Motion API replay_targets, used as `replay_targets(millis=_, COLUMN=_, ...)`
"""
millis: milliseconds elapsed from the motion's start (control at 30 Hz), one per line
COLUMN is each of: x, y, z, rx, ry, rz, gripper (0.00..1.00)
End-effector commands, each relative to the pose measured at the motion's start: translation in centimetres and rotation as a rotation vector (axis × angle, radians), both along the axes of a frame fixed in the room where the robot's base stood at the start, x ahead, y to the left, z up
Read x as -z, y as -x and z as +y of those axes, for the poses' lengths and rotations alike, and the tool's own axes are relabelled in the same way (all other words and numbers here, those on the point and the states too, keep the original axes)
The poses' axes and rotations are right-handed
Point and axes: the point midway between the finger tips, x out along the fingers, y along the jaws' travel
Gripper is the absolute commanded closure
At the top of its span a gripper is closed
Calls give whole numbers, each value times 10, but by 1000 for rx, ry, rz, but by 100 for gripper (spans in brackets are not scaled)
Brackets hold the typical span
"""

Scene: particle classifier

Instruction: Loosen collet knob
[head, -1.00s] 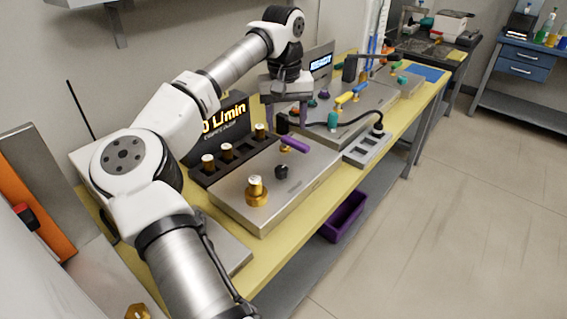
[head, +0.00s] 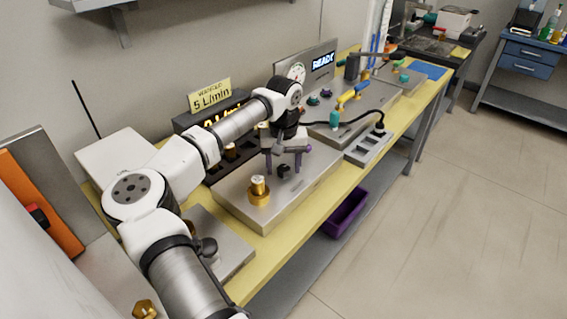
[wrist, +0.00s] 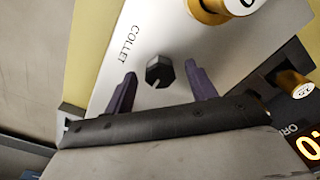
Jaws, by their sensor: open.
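The collet knob (wrist: 159,71) is a small black faceted knob on a steel plate, beside the printed word COLLET in the wrist view. In the head view the knob (head: 284,170) sits on the flat steel box (head: 235,200), right of a brass fitting. My gripper (head: 284,153) hangs just above and behind the knob, with its purple fingers pointing down. In the wrist view my gripper (wrist: 158,80) is open, with one finger on each side of the knob and a gap on both sides. I see no contact.
A brass fitting with a white cap (head: 259,190) stands close left of the knob. A grey slotted tray (head: 368,146) lies to the right. A purple bin (head: 346,212) is below the yellow bench.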

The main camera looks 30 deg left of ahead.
Motion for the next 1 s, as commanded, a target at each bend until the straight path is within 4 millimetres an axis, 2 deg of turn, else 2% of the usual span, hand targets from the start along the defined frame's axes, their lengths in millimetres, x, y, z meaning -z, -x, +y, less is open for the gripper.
replay_targets(millis=267, x=2, y=0, z=0, rx=0, ry=0, rz=0, gripper=44)
replay_targets(millis=600, x=2, y=0, z=0, rx=0, ry=0, rz=0, gripper=87)
replay_targets(millis=633, x=2, y=0, z=0, rx=0, ry=0, rz=0, gripper=89)
replay_targets(millis=1000, x=2, y=0, z=0, rx=-73, ry=0, rz=0, gripper=89)
